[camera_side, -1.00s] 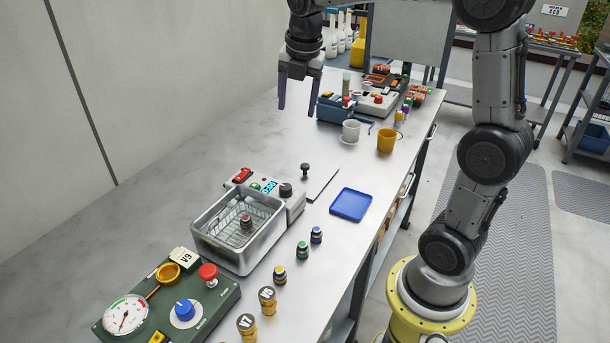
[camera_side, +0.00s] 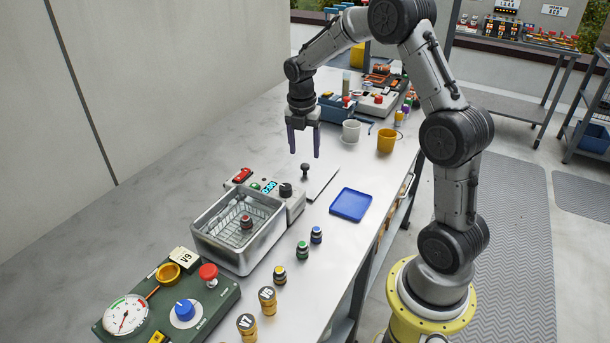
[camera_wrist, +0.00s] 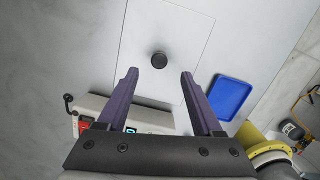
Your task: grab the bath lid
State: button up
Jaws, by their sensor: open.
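The bath lid (camera_side: 321,180) is a flat grey plate with a black knob (camera_side: 305,169), lying on the bench behind the metal bath (camera_side: 238,228). In the wrist view the lid (camera_wrist: 185,30) lies flat, and its knob (camera_wrist: 159,60) shows just beyond the fingertips, between their lines. My gripper (camera_side: 304,155) points down above the knob, with its two purple fingers apart and nothing between them. The gripper (camera_wrist: 160,75) also shows open and empty in the wrist view. The bath is uncovered, with a wire basket and a small dark, red-banded part inside.
The bath's control box (camera_side: 284,200) adjoins the lid's near side. A blue tray (camera_side: 351,205) lies to the right. A white cup (camera_side: 351,131) and a yellow mug (camera_side: 387,141) stand beyond. Small capped parts and a green gauge panel (camera_side: 165,300) are nearer. The bench's left side is clear.

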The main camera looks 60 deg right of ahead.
aim_at(305, 165)
jog(key=shift+w+d+f, duration=0.1)
jog(key=shift+d+f, duration=0.1)
jog(key=shift+f, duration=1.15)
jog(key=shift+w+d+f, duration=0.1)
jog(key=shift+d+f, duration=0.1)
jog(key=shift+f, duration=1.1)
grip_shut()
jog(key=shift+r, duration=0.1)
